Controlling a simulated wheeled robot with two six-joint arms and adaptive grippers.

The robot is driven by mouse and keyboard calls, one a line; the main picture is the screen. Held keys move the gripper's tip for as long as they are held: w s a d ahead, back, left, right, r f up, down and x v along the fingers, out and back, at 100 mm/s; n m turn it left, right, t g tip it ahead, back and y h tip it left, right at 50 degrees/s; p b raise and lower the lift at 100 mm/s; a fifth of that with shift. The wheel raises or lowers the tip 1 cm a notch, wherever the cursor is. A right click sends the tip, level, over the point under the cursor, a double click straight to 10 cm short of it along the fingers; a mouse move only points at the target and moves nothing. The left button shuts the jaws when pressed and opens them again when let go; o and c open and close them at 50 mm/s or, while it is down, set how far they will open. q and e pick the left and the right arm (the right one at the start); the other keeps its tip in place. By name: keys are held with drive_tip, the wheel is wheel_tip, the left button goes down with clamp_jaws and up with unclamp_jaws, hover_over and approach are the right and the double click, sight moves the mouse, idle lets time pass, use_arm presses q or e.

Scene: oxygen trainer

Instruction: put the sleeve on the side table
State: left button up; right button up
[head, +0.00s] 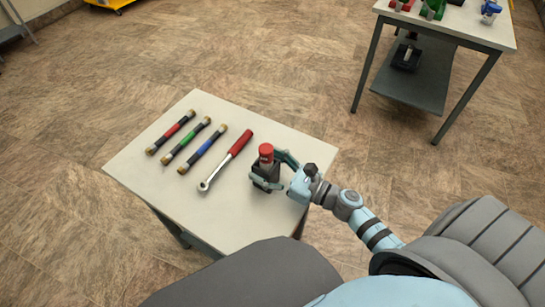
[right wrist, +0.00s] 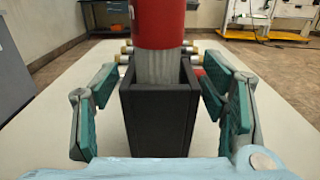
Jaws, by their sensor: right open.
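A small red-topped cylinder (head: 266,152) with a grey lower part stands upright in a black square holder (head: 265,176) on the side table (head: 225,228). I take this cylinder to be the sleeve. In the right wrist view the red part (right wrist: 160,22) is above and the grey part goes down into the open-topped black holder (right wrist: 158,122). My right gripper (head: 268,170) is open, with one finger on each side of the holder. In the right wrist view gaps show between the fingers and the holder's walls. My left gripper is not in view.
A ratchet wrench with a red handle (head: 240,143) lies left of the holder. Further left lie hoses with red (head: 171,132), green (head: 186,141) and blue (head: 203,148) bands. The table's front left is bare. Another table (head: 470,32) with coloured items stands at the upper right.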

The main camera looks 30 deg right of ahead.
drive_tip(key=b+v, duration=0.1)
drive_tip(key=v, duration=0.5)
drive_tip(key=shift+s+b, duration=0.1)
drive_tip(key=shift+b, duration=0.2)
drive_tip(key=p+v, duration=0.1)
drive_tip(key=v, duration=0.5)
drive_tip(key=shift+r, duration=0.15)
